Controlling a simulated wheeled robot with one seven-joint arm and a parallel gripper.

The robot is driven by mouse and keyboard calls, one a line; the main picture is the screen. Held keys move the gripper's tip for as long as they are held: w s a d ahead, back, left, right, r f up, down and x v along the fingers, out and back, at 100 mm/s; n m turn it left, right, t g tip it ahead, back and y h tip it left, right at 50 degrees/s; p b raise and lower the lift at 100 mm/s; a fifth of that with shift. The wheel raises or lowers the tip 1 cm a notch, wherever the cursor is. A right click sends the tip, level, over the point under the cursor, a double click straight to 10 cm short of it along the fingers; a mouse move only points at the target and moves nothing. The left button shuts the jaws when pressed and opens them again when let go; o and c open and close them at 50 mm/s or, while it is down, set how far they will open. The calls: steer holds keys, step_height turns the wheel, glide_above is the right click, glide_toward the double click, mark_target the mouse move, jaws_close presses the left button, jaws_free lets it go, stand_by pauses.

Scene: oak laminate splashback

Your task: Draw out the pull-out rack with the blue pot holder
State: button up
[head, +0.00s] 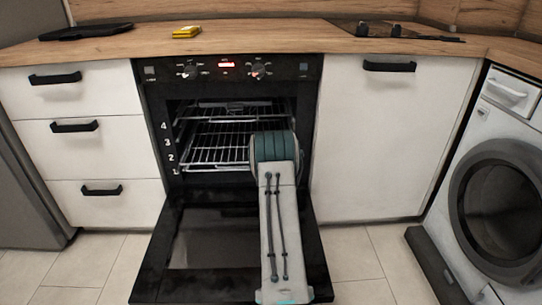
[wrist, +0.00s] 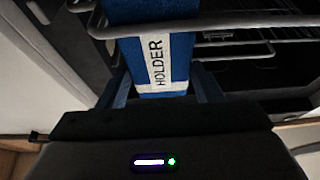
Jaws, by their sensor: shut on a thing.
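The oven (head: 238,75) stands open with its door (head: 200,250) folded down. Inside are an upper rack (head: 240,108) and a lower rack (head: 212,155), both within the cavity. My arm reaches over the door to the lower rack and hides its right part and my gripper in the head view. In the wrist view my gripper (wrist: 163,86) is shut on the blue pot holder (wrist: 178,50), which has a white "HOLDER" label. A rack's front bar (wrist: 235,22) crosses over the pot holder. Whether the jaws also pinch the bar is hidden.
White drawers (head: 85,145) are left of the oven, a white cabinet door (head: 370,140) right of it. A washing machine (head: 500,190) stands at far right. A yellow item (head: 186,32) lies on the wooden counter (head: 260,38). The tiled floor beside the door is clear.

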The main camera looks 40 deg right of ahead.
steer(key=s+a, duration=0.4)
steer(key=s, duration=0.1)
steer(key=shift+s+b, duration=0.15)
steer(key=shift+b, duration=0.2)
stand_by(0.5)
